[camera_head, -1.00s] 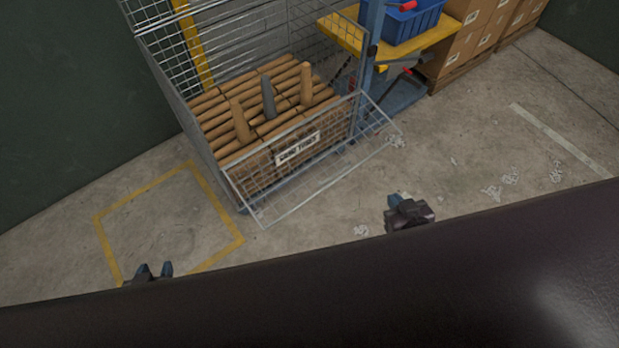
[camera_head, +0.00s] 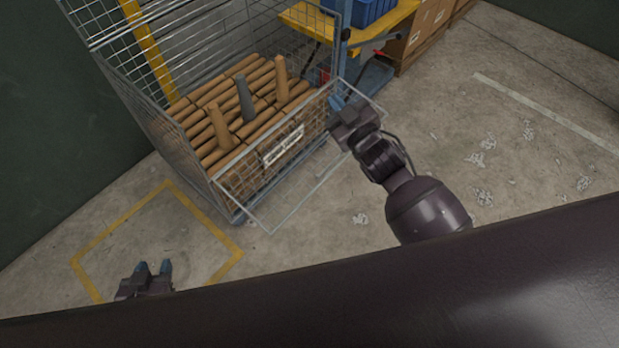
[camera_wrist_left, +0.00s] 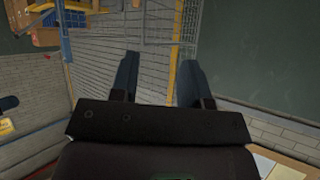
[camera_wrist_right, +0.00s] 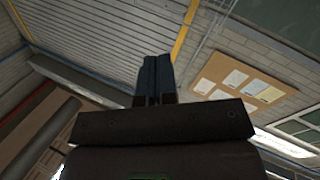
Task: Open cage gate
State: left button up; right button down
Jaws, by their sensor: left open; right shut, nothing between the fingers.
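The wire mesh cage (camera_head: 180,150) stands in the upper middle of the head view, with brown rolls (camera_head: 240,110) stacked inside. My left gripper (camera_head: 153,268) is open and empty, low over the floor left of the gate. The left wrist view shows its spread fingers (camera_wrist_left: 157,80).
A yellow taped square (camera_head: 158,240) marks the floor left of the cage. A blue bin (camera_head: 370,10) on a yellow shelf (camera_head: 385,32) and cardboard boxes (camera_head: 425,30) stand behind right. The floor at right is clear apart from scattered white scraps (camera_head: 485,165).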

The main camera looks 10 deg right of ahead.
jog(key=w+a+r+n+g+y+b, duration=0.1)
jog(key=w+a+n+g+y+b, duration=0.25)
jog(key=a+n+y, duration=0.45)
jog(key=w+a+r+n+g+y+b, duration=0.1)
jog(key=w+a+n+g+y+b, duration=0.3)
jog(key=a+n, duration=0.45)
jog(key=g+h+b, duration=1.1)
jog(key=h, duration=0.7)
send_over(312, 185)
jog(key=s+a, duration=0.1)
jog(key=s, duration=0.1)
notch_tip(312, 185, down, 39)
jog(key=shift+n, duration=0.35)
jog(key=f, duration=0.7)
jog(key=shift+s+d+f+b, duration=0.2)
jog(key=shift+s+f+b, duration=0.1)
jog(key=shift+f+b, duration=0.1)
jog(key=shift+f, duration=0.25)
pick_arm(q)
notch_tip(312, 185, down, 18)
jog(key=s+m+g, duration=0.1)
jog(key=g, duration=0.1)
jog(key=shift+s+d+r+h, duration=0.2)
jog(key=shift+d+r+h, duration=0.1)
jog(key=shift+d, duration=0.1)
